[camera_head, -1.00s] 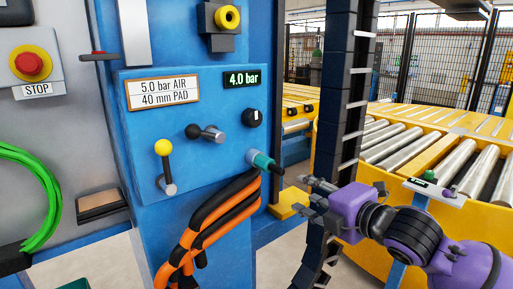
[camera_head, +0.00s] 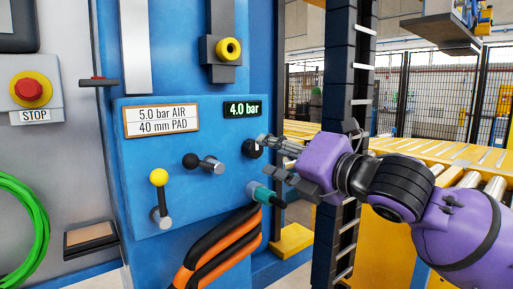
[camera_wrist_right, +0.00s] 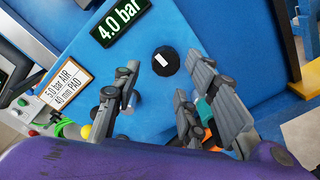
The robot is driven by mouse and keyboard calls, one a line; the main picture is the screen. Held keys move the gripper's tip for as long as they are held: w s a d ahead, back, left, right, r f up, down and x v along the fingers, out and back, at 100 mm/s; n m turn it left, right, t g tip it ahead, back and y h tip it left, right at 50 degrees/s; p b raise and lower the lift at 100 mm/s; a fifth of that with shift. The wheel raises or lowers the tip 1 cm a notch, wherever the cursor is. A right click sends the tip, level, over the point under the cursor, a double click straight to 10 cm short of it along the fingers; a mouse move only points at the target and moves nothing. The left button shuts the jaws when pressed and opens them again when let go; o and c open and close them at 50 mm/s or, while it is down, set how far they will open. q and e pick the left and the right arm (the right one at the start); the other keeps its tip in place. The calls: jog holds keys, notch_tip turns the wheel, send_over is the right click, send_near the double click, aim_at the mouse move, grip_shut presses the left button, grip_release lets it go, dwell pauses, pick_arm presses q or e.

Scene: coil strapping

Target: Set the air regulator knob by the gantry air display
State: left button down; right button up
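The black round regulator knob (camera_head: 250,148) with a white mark sits on the blue panel (camera_head: 225,190), below the air display (camera_head: 242,108), which reads 4.0 bar. The knob also shows in the right wrist view (camera_wrist_right: 166,61), ahead of and between the fingers. A label plate (camera_head: 161,120) reads 5.0 bar AIR, 40 mm PAD. My right gripper (camera_head: 268,157) is open at the knob's right side, and its upper finger overlaps the knob's edge in the head view. In the wrist view the fingers (camera_wrist_right: 165,80) are spread and empty; contact cannot be told. My left gripper is not in view.
A yellow-tipped lever (camera_head: 159,178), a black-balled lever (camera_head: 191,160) and a teal hose fitting (camera_head: 262,192) stick out of the panel near the knob. Orange and black hoses (camera_head: 220,247) hang below. A red STOP button (camera_head: 29,90) is at the left.

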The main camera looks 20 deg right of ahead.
aim_at(256, 146)
jog(key=x, duration=0.4)
jog(key=shift+w, duration=0.2)
jog(key=shift+w+a+f, duration=0.1)
jog(key=shift+w+a, duration=0.1)
jog(key=shift+w, duration=0.1)
jog(key=shift+w+a, duration=0.1)
jog(key=shift+w, duration=0.2)
jog(key=shift+c, duration=0.5)
jog(key=c, duration=0.8)
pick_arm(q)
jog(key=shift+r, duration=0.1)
pick_arm(e)
jog(key=shift+c, duration=0.4)
